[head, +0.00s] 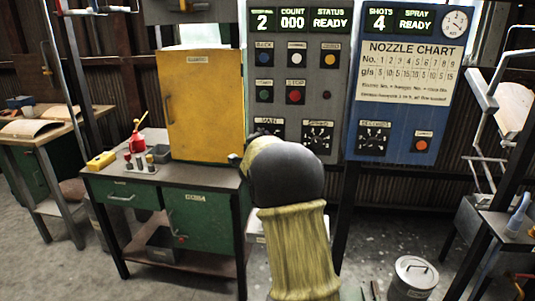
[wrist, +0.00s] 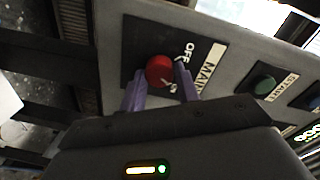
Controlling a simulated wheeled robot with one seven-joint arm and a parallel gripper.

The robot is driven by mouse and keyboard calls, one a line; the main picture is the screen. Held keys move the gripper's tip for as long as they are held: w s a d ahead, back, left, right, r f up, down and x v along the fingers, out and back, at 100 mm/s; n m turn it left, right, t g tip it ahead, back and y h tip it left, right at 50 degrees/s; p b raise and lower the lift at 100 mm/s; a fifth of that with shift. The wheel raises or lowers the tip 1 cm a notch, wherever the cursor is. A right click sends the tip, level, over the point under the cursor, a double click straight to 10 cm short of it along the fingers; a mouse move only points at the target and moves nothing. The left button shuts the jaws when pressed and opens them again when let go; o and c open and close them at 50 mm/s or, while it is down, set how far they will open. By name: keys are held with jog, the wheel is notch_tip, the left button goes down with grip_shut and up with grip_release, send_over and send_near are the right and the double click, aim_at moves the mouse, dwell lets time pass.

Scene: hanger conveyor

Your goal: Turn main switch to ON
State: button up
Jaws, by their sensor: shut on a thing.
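The main switch (wrist: 159,69) is a round red knob on a dark plate, with OFF printed above right of it and a partly hidden mark, apparently ON, below right. My gripper (wrist: 158,84) is shut on the knob, one purple finger on each side. In the head view the MAIN label (head: 268,121) shows on the grey panel (head: 279,75), while my arm hides the knob and the fingers.
Right of the knob in the wrist view is a green START button (wrist: 263,85). A blue panel (head: 372,125) with a nozzle chart stands to the right. A yellow cabinet (head: 200,100) and a workbench (head: 195,181) are to the left. A metal bucket (head: 414,272) stands on the floor.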

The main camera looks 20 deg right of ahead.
jog(key=shift+f+m+b, duration=0.1)
jog(key=shift+m+b, duration=1.35)
jog(key=shift+m, duration=0.05)
jog(key=o, duration=1)
jog(key=v, duration=1.7)
jog(key=shift+s, duration=0.25)
